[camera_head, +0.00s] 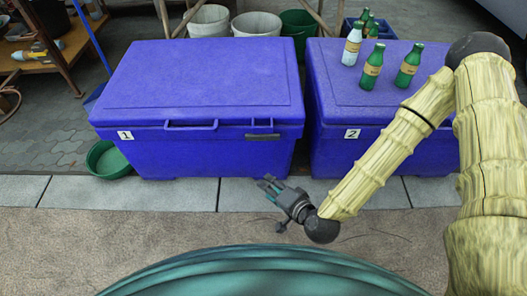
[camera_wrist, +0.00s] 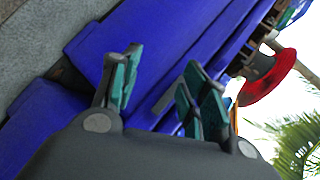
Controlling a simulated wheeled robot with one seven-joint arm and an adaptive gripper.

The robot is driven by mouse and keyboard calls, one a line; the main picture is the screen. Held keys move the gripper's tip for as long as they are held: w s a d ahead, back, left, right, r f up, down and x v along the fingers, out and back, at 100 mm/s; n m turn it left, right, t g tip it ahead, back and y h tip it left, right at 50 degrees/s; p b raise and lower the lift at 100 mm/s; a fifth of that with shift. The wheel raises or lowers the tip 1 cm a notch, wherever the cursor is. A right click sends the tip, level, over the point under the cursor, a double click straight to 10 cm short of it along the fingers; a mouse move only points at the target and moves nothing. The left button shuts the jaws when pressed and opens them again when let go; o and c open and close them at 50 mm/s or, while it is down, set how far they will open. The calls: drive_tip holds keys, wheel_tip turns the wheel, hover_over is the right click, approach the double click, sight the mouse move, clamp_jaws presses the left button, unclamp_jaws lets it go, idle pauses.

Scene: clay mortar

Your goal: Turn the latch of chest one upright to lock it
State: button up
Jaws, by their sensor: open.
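Chest one (camera_head: 200,78) is a blue chest with a closed lid and a white "1" label, left of centre in the head view. Its latch (camera_head: 263,137), a dark bar, lies horizontal on the upper right of the front face. My gripper (camera_head: 268,186) is in front of the chest's lower right, below the latch and apart from it. The gripper is open and empty. In the wrist view, its teal finger pads (camera_wrist: 165,78) stand apart before a tilted view of blue chest surfaces. A greyish strip between the fingers may be the latch; I cannot be sure.
Chest two (camera_head: 335,150) stands close on the right, with several bottles (camera_head: 372,66) on its lid. A green basin (camera_head: 108,160) sits at chest one's left. Buckets (camera_head: 256,24) stand behind. The pavement in front is clear.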

sight(263, 139)
drive_tip(key=w+m+t+b, duration=0.1)
drive_tip(key=w+t+b, duration=0.1)
drive_tip(key=w+b, duration=0.3)
drive_tip(key=w+a+m+t+b, duration=0.1)
drive_tip(key=w+m+t+b, duration=0.1)
drive_tip(key=w+b, duration=0.3)
drive_tip(key=w+m+t+b, duration=0.2)
drive_tip(key=w+b, duration=0.4)
drive_tip(key=w, duration=0.1)
drive_tip(key=shift+w+a, duration=0.15)
drive_tip(key=shift+a, duration=0.1)
drive_tip(key=shift+w+a+r+m, duration=0.2)
drive_tip(key=shift+w+a+m, duration=0.15)
drive_tip(key=shift+w, duration=0.4)
clamp_jaws()
